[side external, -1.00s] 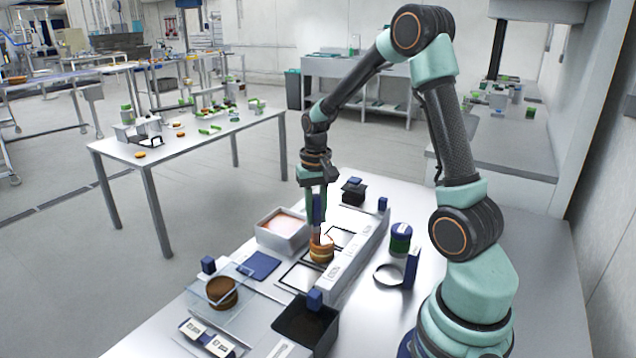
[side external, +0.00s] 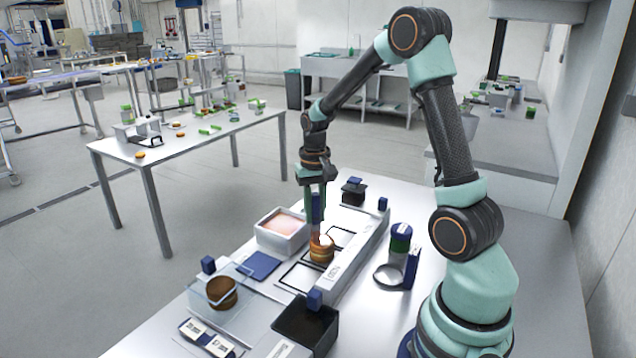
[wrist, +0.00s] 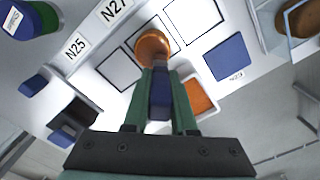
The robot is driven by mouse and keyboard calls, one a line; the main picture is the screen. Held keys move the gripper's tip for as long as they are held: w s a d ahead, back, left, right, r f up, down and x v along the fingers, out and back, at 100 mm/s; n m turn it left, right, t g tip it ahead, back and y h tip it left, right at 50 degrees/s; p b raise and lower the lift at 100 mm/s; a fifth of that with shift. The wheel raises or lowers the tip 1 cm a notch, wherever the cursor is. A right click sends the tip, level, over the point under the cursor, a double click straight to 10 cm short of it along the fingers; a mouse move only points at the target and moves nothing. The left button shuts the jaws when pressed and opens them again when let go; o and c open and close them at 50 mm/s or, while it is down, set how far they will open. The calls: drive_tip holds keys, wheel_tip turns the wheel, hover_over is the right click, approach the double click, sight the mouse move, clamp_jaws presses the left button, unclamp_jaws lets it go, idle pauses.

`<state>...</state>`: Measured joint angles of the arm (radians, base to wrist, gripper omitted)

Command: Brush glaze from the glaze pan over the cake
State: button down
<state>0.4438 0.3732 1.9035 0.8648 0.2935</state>
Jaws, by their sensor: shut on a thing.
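My gripper (side external: 316,205) points down and is shut on a brush with a blue handle (wrist: 160,98). The brush's lower end is at the top of the small round cake (side external: 322,254); I cannot tell whether it touches. The cake sits in a black-outlined square, and its top looks glossy orange in the wrist view (wrist: 152,44). The glaze pan (side external: 262,240) is a white box with pinkish-orange glaze, left of the cake. In the wrist view its orange glaze (wrist: 201,95) shows partly behind my right finger.
A long white labelled block (side external: 350,267) runs right of the cake. A blue pad (side external: 262,265) and a clear case (side external: 238,288) around another brown round stand to the left. A dark bin (side external: 306,325) is in front. A green-and-blue jar (side external: 400,238) stands right.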

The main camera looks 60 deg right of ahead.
drive_tip(key=shift+w+d, duration=0.3)
drive_tip(key=shift+w, duration=0.05)
drive_tip(key=shift+r, duration=4.05)
